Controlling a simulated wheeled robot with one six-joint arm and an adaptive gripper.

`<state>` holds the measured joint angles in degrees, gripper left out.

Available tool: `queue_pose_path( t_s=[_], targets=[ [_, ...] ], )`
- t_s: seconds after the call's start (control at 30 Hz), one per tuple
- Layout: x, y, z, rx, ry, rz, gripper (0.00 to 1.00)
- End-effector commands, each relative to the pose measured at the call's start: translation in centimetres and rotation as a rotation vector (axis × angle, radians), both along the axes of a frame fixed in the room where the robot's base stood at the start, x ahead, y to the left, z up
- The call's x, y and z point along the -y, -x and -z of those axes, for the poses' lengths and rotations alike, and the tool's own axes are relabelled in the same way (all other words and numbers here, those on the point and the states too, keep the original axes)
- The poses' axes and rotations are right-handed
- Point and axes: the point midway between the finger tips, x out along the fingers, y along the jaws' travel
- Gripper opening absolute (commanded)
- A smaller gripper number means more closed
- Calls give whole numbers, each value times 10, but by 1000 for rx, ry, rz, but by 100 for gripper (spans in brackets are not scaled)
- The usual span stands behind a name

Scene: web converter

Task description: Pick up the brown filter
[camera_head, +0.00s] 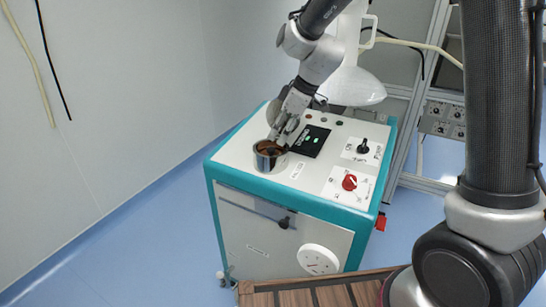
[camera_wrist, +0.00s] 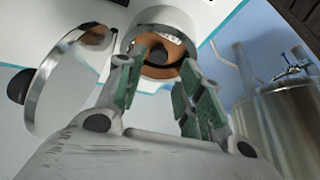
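The brown filter (camera_head: 270,149) sits inside a round metal cup (camera_head: 265,164) at the left corner of the white machine top. In the wrist view the filter (camera_wrist: 160,72) shows as a brown disc with a dark knob at its centre, inside the cup's pale rim. My gripper (camera_wrist: 155,67) is open, with its green-padded fingers spread on either side of the cup opening and nothing held between them. In the head view my gripper (camera_head: 277,139) points down just above the cup. Whether a finger touches the cup is unclear.
A round shiny lid with a black knob (camera_wrist: 65,85) stands open left of the cup in the wrist view. The machine (camera_head: 238,150) carries a dark display (camera_head: 310,140) and a red switch (camera_head: 349,182). A steel tank (camera_wrist: 285,115) stands at right in the wrist view.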

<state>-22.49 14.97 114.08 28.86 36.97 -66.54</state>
Motion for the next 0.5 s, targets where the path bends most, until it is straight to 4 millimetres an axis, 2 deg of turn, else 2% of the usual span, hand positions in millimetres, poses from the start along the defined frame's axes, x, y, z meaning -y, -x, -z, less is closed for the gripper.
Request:
queue_pose_path(
  t_s=[0.3,0.5],
  targets=[
    [-17,-10,43,-5,1,2,37],
    [-23,-13,57,-2,0,2,37]
  ],
)
